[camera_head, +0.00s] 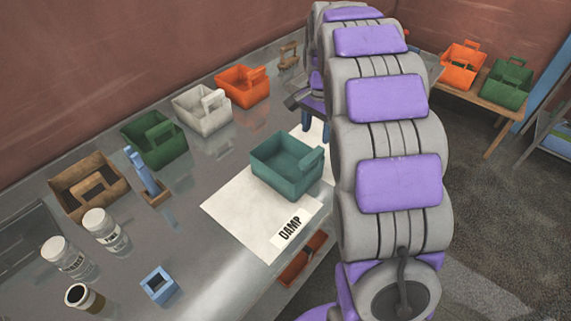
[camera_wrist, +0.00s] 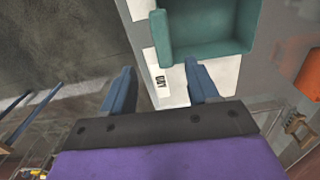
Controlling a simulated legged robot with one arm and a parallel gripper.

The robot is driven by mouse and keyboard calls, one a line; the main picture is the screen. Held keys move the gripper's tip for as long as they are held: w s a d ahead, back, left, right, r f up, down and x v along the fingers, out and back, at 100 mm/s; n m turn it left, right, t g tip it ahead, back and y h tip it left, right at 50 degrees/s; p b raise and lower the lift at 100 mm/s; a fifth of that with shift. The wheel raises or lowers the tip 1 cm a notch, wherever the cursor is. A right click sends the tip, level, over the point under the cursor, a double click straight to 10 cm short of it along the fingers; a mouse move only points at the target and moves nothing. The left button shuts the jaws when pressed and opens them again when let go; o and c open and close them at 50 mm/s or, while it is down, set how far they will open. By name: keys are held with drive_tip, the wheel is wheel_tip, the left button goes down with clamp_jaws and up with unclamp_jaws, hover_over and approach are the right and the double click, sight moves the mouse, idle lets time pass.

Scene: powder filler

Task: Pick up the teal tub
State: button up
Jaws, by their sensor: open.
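The teal tub (camera_head: 283,170) stands upright on a white sheet (camera_head: 232,208) on the metal bench. Its raised handle is on the side towards my arm. In the wrist view the tub (camera_wrist: 215,48) is at the top, beyond my fingertips, with the handle at its left. My gripper (camera_wrist: 158,66) is open, with nothing between its two blue fingers. In the head view my gripper (camera_head: 314,118) is beyond the tub, partly hidden by my arm. A gap shows between the gripper and the tub there.
Orange (camera_head: 242,87), pale grey (camera_head: 200,112), green (camera_head: 153,140) and brown (camera_head: 88,190) tubs line the bench's back. A label reading DAMP (camera_head: 290,228) lies before the teal tub. Jars (camera_head: 107,232) and a blue square holder (camera_head: 159,284) stand front left.

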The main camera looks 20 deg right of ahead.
sight(314, 161)
drive_tip(key=f, duration=0.2)
drive_tip(key=f+b, duration=0.1)
drive_tip(key=f, duration=0.4)
drive_tip(key=shift+a+f, duration=0.25)
drive_tip(key=shift+a, duration=0.15)
drive_tip(key=shift+w+a+f+b, duration=0.1)
drive_tip(key=shift+a+f+b, duration=0.1)
drive_tip(key=shift+f+b, duration=0.15)
drive_tip(key=f, duration=0.1)
drive_tip(key=d+f+b, duration=0.1)
drive_tip(key=f, duration=0.3)
drive_tip(key=shift+w+d+b, duration=0.1)
drive_tip(key=shift+d+b, duration=0.2)
drive_tip(key=shift+b, duration=0.1)
drive_tip(key=shift+a+f, duration=0.1)
drive_tip(key=shift+f, duration=0.05)
drive_tip(key=shift+a, duration=0.45)
drive_tip(key=shift+c, duration=0.7)
drive_tip(key=shift+d, duration=0.35)
drive_tip(key=c, duration=0.8)
clamp_jaws()
drive_tip(key=shift+a, duration=0.1)
